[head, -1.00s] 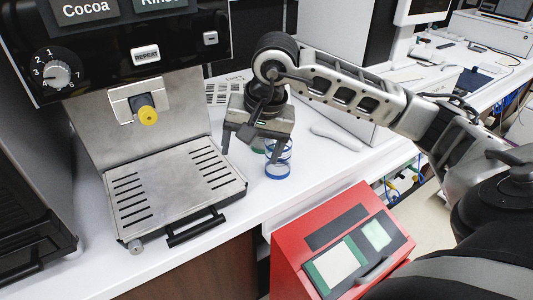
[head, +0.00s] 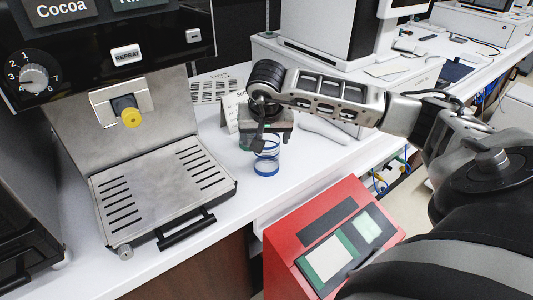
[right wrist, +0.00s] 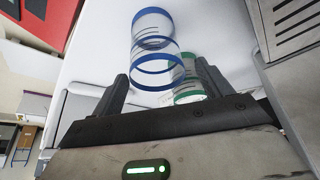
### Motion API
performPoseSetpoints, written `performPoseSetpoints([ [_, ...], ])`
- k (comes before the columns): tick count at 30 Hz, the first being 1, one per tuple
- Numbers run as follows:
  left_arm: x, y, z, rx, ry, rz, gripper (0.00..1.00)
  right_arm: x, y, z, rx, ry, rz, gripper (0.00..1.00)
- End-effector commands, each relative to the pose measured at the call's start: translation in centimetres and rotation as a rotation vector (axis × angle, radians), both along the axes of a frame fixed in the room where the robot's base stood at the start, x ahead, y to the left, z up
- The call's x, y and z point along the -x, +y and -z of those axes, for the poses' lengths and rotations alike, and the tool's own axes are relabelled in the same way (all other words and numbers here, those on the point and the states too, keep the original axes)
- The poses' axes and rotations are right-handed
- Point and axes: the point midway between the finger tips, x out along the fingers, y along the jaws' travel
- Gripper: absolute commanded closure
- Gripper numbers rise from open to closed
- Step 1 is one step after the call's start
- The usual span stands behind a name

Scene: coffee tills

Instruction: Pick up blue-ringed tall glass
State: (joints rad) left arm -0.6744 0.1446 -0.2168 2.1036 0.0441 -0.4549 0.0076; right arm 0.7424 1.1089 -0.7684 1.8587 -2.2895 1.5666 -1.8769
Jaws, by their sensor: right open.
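The blue-ringed tall glass (head: 266,168) is clear with blue bands and stands upright on the white counter, right of the drink machine's tray. My right gripper (head: 262,143) is at its upper part, on the far side in the head view. In the right wrist view the gripper (right wrist: 161,72) is open, and the near end of the blue-ringed glass (right wrist: 152,42) lies between its fingers in the picture. I cannot tell whether they touch it. A green-ringed glass (right wrist: 188,92) stands close beside it, near one finger; it is mostly hidden in the head view. My left gripper is out of view.
The drink machine's slotted metal tray (head: 163,185) is to the left. A red box with a screen (head: 320,240) stands at the counter's front.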

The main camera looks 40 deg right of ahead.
Motion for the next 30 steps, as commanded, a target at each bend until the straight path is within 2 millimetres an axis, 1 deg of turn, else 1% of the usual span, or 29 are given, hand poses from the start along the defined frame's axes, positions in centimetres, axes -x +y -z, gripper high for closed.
performPoseSetpoints([
  [3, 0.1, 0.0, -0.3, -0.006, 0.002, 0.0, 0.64, -0.2, -0.6, 1.8, 0.0, 0.008, 0.002, 0.22],
  [7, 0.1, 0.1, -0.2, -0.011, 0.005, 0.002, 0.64, -0.8, -1.1, 3.4, -0.003, 0.003, 0.001, 0.22],
  [11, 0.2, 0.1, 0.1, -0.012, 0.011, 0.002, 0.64, -1.0, -1.3, 4.1, -0.001, 0.002, 0.0, 0.22],
  [17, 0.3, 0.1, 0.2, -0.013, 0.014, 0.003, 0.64, -1.0, -1.3, 4.2, 0.0, 0.001, -0.001, 0.22],
  [20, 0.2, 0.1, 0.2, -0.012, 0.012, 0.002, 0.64, -1.0, -1.3, 4.2, -0.001, 0.001, 0.0, 0.47],
  [21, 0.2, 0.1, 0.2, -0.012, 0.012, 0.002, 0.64, -1.0, -1.3, 4.1, -0.001, 0.001, 0.0, 0.58],
  [22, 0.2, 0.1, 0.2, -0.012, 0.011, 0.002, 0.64, -1.0, -1.3, 4.1, -0.001, 0.001, 0.0, 0.67],
  [23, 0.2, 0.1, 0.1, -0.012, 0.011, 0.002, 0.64, -1.0, -1.3, 4.1, -0.001, 0.001, 0.0, 0.73],
  [30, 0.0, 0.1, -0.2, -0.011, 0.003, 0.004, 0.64, -1.1, -1.3, 4.1, 0.0, 0.0, 0.0, 0.73],
])
